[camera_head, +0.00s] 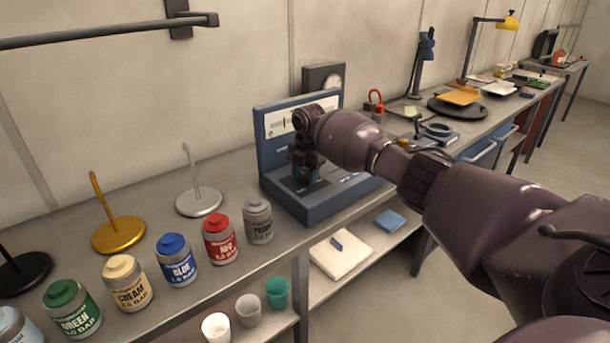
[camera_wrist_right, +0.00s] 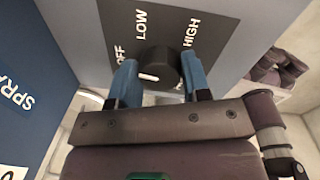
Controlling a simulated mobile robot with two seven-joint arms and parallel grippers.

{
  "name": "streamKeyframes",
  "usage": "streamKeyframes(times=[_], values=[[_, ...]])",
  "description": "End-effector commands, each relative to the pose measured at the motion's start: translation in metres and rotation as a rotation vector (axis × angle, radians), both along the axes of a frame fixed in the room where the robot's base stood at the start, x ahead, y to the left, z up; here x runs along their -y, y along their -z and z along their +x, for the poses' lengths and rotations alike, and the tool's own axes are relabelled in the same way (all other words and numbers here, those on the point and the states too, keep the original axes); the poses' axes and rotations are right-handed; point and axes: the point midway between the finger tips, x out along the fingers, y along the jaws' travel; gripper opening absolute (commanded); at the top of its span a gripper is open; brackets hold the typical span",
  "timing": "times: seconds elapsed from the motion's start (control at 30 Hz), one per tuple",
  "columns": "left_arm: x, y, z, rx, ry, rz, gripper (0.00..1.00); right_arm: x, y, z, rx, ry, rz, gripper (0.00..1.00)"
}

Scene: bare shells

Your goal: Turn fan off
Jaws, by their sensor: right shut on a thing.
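A dark round knob (camera_wrist_right: 160,66) with a white pointer mark sits on a grey panel (camera_wrist_right: 180,22) lettered OFF, LOW and HIGH in the right wrist view. The pointer mark shows at the knob's lower left; I cannot tell which setting it marks. My right gripper (camera_wrist_right: 158,80) has its blue fingers on either side of the knob, shut on it. In the head view my right gripper (camera_head: 304,168) is at the front of a blue spray unit (camera_head: 315,208) on the bench, and the knob is hidden there. My left gripper is not in view.
Paint jars, including a grey one (camera_head: 258,221) and a red one (camera_head: 219,239), stand left of the unit. A gold stand (camera_head: 118,233) and a silver stand (camera_head: 199,201) are behind them. Cups (camera_head: 277,292) and a white slab (camera_head: 340,255) rest on the lower shelf.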

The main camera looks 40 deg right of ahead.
Motion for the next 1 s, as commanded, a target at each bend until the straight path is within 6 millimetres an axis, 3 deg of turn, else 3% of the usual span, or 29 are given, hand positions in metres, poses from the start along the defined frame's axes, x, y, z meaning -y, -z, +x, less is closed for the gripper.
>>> streamKeyframes(times=[0.33, 0.9, 0.93, 1.0], values=[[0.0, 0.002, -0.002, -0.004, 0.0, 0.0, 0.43, -0.001, 0.001, 0.001, 0.0, -0.145, 0.002, 0.2], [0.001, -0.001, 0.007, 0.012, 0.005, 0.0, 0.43, -0.001, 0.0, 0.001, 0.0, -0.173, 0.002, 0.2], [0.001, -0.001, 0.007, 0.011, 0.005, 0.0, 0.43, -0.001, 0.0, 0.001, 0.0, -0.173, 0.002, 0.48], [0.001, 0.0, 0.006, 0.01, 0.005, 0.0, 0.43, -0.001, 0.0, 0.001, 0.0, -0.173, 0.002, 0.59]])
